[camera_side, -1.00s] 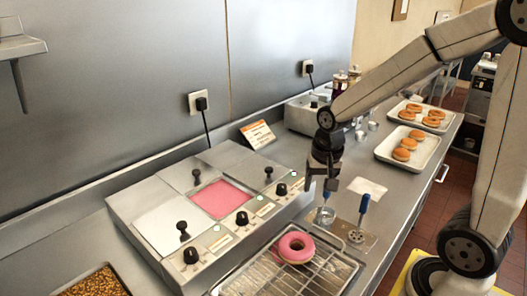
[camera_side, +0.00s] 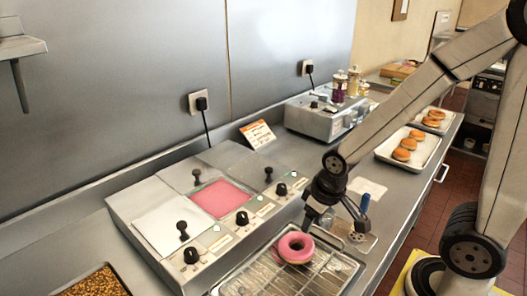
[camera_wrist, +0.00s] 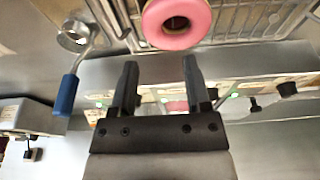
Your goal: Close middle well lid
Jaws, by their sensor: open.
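The glaze warmer (camera_side: 150,265) stands on the counter at the left. Its middle well (camera_side: 220,197) shows pink glaze and is uncovered at the front. A black lid knob (camera_side: 196,177) stands behind that pink opening. The left well's lid (camera_side: 168,228) and the right well's lid (camera_side: 252,167) are down, each with a black knob. My gripper (camera_side: 328,215) hangs to the right of the warmer, above the edge of the wire rack, apart from the lids. In the wrist view my gripper (camera_wrist: 160,68) has its two fingers spread with nothing between them.
A pink-glazed donut (camera_side: 295,247) sits on the wire rack (camera_side: 268,279) in front of the warmer. A blue-handled ladle (camera_wrist: 68,85) lies by my gripper. Trays of plain donuts (camera_side: 425,160) are at the back right. A tray of brown topping (camera_side: 98,284) is at the front left.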

